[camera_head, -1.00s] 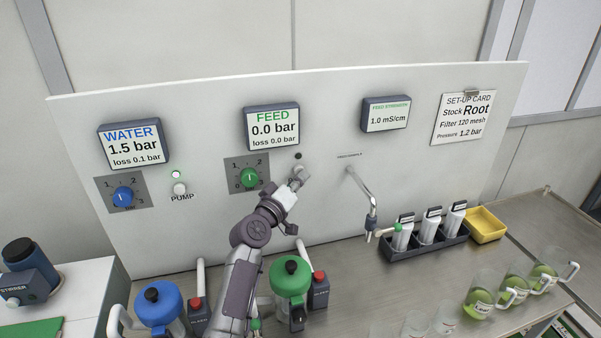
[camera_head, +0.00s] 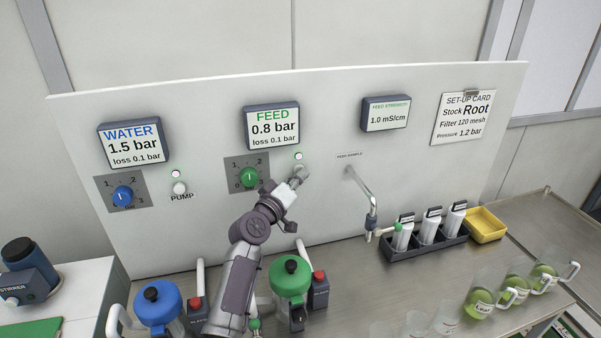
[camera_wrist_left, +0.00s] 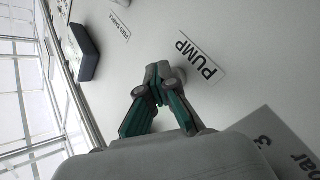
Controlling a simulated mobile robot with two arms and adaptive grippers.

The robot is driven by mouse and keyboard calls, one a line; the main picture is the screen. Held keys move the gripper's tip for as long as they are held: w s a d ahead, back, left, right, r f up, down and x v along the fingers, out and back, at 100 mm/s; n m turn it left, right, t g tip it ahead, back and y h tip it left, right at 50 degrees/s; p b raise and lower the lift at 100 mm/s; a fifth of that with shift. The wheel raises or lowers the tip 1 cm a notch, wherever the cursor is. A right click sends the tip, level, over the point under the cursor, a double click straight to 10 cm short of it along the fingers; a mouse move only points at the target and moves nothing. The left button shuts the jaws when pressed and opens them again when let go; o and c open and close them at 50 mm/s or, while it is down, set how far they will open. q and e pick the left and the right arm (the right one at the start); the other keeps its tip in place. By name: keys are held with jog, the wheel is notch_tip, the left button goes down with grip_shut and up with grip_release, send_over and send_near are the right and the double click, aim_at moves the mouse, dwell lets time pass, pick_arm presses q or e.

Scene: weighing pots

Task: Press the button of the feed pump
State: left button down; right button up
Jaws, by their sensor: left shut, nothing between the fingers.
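The feed display (camera_head: 271,126) reads 0.8 bar, loss 0.1 bar. Below it a small lamp (camera_head: 298,156) is lit pale green. My left gripper (camera_head: 299,175) is shut and empty, with its tips at the feed pump button just below the lamp. The button is mostly hidden behind the fingertips. In the left wrist view my closed fingers (camera_wrist_left: 160,77) point at the panel beside the PUMP label (camera_wrist_left: 201,58), and a pale edge of the button (camera_wrist_left: 180,74) shows behind them. I cannot tell whether the tips touch it. My right gripper is not in view.
The green feed dial (camera_head: 249,177) is left of the gripper. The bent sample tap (camera_head: 364,190) sticks out to the right. A green-lidded filter jug (camera_head: 290,280) and a blue one (camera_head: 158,304) stand below. White bottles (camera_head: 428,228) sit in a black rack.

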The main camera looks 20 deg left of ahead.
pick_arm(q)
jog(key=shift+s, duration=0.2)
dwell(0.3)
jog(key=s+d+p, duration=0.3)
jog(key=s, duration=0.2)
jog(key=shift+d, duration=0.2)
dwell(0.5)
